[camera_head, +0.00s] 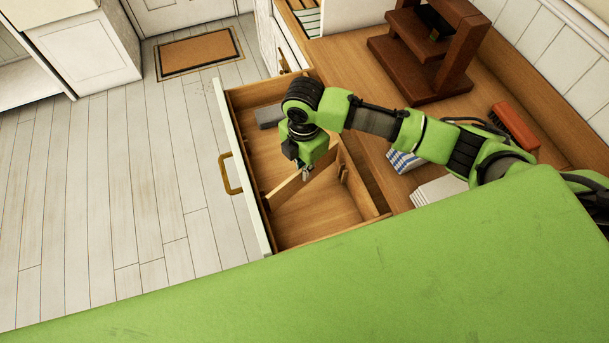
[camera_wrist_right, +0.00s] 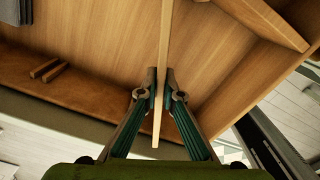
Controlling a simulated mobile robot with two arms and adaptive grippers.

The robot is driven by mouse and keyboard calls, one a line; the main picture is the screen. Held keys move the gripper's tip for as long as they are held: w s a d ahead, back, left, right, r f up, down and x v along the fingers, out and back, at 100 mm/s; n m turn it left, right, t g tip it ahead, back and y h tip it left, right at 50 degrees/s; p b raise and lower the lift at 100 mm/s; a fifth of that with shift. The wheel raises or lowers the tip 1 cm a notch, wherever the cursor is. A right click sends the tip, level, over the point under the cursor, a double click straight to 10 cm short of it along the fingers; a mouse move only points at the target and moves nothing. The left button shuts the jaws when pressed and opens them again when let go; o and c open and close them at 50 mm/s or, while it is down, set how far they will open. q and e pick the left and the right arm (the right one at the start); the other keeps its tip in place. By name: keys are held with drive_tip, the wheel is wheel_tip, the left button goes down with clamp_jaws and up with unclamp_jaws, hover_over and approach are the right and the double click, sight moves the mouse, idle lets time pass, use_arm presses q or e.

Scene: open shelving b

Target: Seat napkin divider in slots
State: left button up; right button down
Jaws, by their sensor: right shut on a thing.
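The napkin divider (camera_head: 287,190) is a thin light-wood board, set at an angle across the open wooden drawer (camera_head: 320,222). My right gripper (camera_head: 306,174) is above the drawer and shut on the divider. In the right wrist view, the fingertips (camera_wrist_right: 161,92) pinch both faces of the divider (camera_wrist_right: 164,45). A pair of short wooden slot strips (camera_head: 343,173) is on the drawer's right side wall. They also show in the right wrist view (camera_wrist_right: 45,69), apart from and left of the divider's near end. Whether the divider's far end touches the wall is unclear. My left gripper is out of view.
A grey folded cloth (camera_head: 269,116) lies in the drawer's far part. The drawer front has a brass handle (camera_head: 229,173). The floor at left is clear.

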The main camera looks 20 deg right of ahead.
sight(304, 185)
wheel_tip(304, 185, down, 4)
drive_tip(key=shift+r, duration=0.1)
drive_tip(key=shift+f, duration=0.25)
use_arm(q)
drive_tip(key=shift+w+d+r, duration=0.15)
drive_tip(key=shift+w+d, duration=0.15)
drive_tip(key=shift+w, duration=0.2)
use_arm(e)
drive_tip(key=shift+f, duration=0.15)
drive_tip(key=c, duration=2.2)
unclamp_jaws()
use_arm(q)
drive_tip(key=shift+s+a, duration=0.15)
use_arm(e)
drive_tip(key=shift+r, duration=0.45)
wheel_tip(304, 185, up, 11)
drive_tip(key=shift+r+b, duration=0.15)
drive_tip(key=shift+b, duration=0.2)
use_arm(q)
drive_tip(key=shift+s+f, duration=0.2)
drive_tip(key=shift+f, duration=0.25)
